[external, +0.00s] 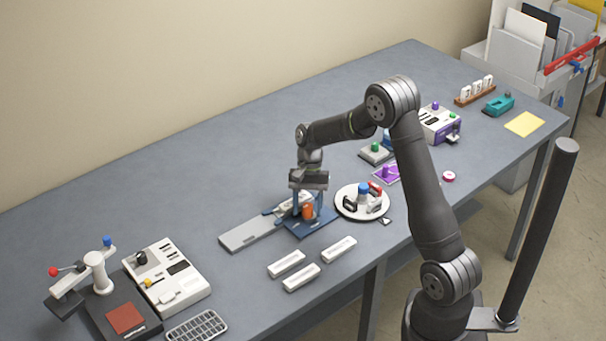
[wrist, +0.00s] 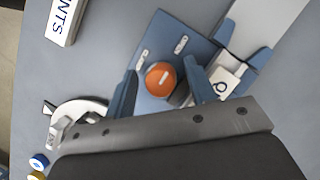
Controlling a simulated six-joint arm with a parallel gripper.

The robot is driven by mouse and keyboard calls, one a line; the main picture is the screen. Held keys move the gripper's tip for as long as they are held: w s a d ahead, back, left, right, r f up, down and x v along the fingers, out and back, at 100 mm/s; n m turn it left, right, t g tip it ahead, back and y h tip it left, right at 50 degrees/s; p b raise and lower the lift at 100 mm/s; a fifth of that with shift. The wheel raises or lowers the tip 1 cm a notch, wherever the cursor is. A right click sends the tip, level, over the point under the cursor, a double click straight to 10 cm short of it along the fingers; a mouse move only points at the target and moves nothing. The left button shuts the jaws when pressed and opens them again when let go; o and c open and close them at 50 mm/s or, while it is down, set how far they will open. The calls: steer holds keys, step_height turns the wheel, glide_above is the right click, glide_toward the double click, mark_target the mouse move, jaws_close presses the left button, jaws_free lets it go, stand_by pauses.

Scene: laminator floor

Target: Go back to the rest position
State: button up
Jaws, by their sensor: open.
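My gripper (external: 308,203) hangs over the blue fixture plate (external: 318,226) near the middle of the bench. Its jaws are open in the wrist view (wrist: 160,90), one blue finger on each side of an orange round knob (wrist: 160,79). The knob (external: 307,212) stands on the plate and shows between the fingers; I cannot tell whether they touch it. A white piece with a black ring mark (wrist: 222,84) lies at the plate's right side in the wrist view, partly behind a finger.
A grey rail (external: 250,234) runs left from the fixture. A round white tray (external: 342,208) with several small items stands close on the right. A white device (external: 168,275) is at the left, a purple-and-white machine (external: 437,125) at the back right.

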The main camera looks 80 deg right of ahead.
steer(key=v, duration=1.7)
steer(key=x, duration=1.7)
steer(key=shift+a+f, duration=0.1)
steer(key=shift+f, duration=0.05)
steer(key=shift+n, duration=0.6)
steer(key=shift+n+g, duration=0.4)
steer(key=shift+n, duration=0.2)
steer(key=n+g, duration=0.1)
steer(key=n, duration=0.2)
steer(key=n+g+h, duration=0.1)
steer(key=n, duration=0.2)
steer(key=shift+r+n, duration=0.2)
steer(key=shift+n, duration=0.1)
steer(key=n+g+h, duration=0.1)
steer(key=n, duration=0.3)
steer(key=shift+h, duration=0.4)
steer(key=shift+n+g+h, duration=0.4)
steer(key=shift+n+h, duration=0.3)
steer(key=shift+n, duration=1.4)
